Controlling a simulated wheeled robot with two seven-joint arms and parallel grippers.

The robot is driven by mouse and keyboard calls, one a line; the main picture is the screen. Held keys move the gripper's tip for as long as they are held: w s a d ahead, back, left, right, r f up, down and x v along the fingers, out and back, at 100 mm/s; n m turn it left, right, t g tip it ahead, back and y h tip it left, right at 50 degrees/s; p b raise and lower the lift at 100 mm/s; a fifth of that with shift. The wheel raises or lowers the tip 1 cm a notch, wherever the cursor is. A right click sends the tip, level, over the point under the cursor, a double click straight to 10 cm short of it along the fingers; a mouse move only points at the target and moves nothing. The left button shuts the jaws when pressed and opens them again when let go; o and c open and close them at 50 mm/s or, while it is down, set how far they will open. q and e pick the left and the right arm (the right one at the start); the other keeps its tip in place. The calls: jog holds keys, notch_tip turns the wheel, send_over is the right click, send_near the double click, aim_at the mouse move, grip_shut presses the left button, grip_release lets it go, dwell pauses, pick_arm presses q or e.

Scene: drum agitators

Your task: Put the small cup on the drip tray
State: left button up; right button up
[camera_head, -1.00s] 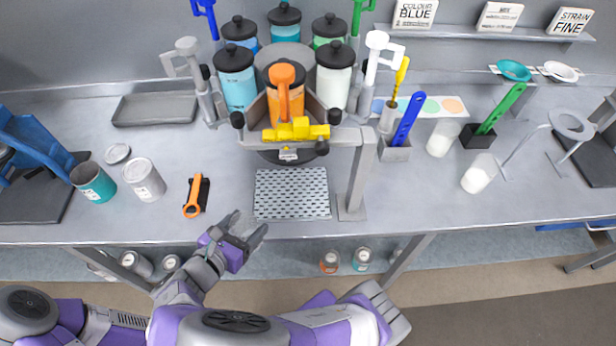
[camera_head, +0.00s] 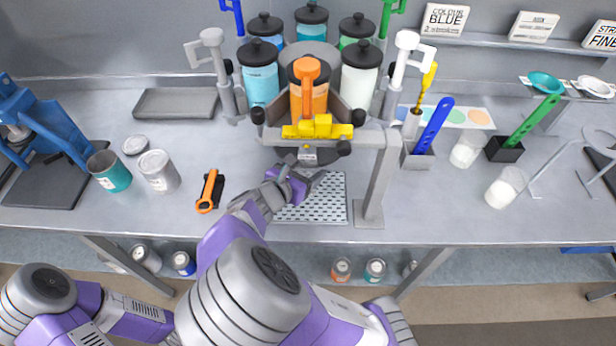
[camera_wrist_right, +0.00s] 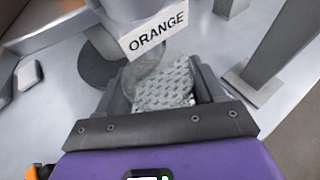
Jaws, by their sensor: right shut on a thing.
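The drip tray (camera_head: 335,205) is a light perforated plate at the front of the bench, below the dispenser. My right gripper (camera_head: 307,178) is over its back left part, under the orange canister. In the right wrist view the jaws (camera_wrist_right: 165,90) stand apart around a faint, see-through small cup (camera_wrist_right: 148,72). The tray's pattern (camera_wrist_right: 178,88) shows between the jaws. I cannot tell whether the cup touches the tray. My left gripper does not show.
The dispenser post (camera_head: 378,180) stands right of the tray. Two whitish cups (camera_head: 505,188) stand on the right. The dispenser with its yellow part (camera_head: 318,129) overhangs the gripper.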

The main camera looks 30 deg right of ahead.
jog(key=f, duration=0.1)
jog(key=f+b, duration=0.1)
jog(key=d+f+b, duration=0.1)
jog(key=shift+w+d+f, duration=0.1)
jog(key=shift+w+f, duration=0.05)
jog(key=shift+w, duration=0.1)
jog(key=shift+f, duration=0.2)
jog(key=shift+r, duration=0.1)
jog(key=o, duration=1)
